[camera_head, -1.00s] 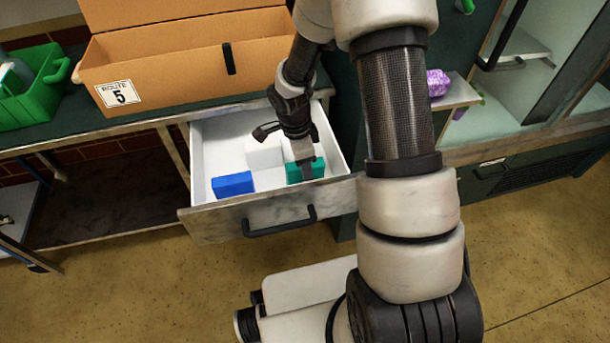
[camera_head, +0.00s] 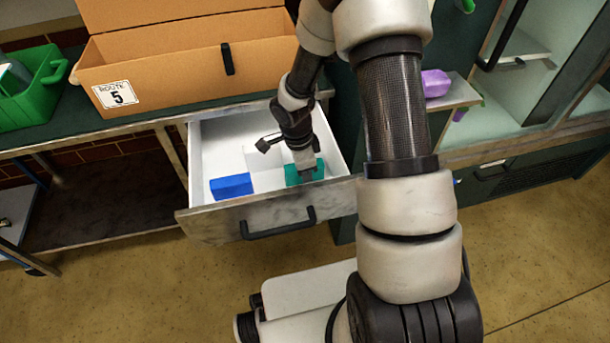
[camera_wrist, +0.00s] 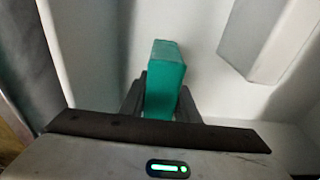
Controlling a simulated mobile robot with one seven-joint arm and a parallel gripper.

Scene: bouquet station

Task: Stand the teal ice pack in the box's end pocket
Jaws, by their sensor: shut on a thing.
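The teal ice pack (camera_head: 318,170) is in the open drawer (camera_head: 213,137), near its front right. It also shows in the wrist view (camera_wrist: 165,75), upright between my two fingers. My gripper (camera_head: 305,174) reaches down into the drawer and is shut on the teal ice pack; in the wrist view my gripper (camera_wrist: 160,103) has one finger on each side of it. I cannot tell whether the pack touches the drawer floor. The cardboard box (camera_head: 165,80) marked "Route 5" stands open on the counter behind the drawer. Its end pocket is not visible from here.
A blue pack (camera_head: 231,186) lies at the drawer's front left. A white block (camera_head: 262,155) is in the drawer, and one shows in the wrist view (camera_wrist: 265,35). A green crate (camera_head: 32,95) stands left of the box. A purple item (camera_head: 436,83) sits on a shelf at right.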

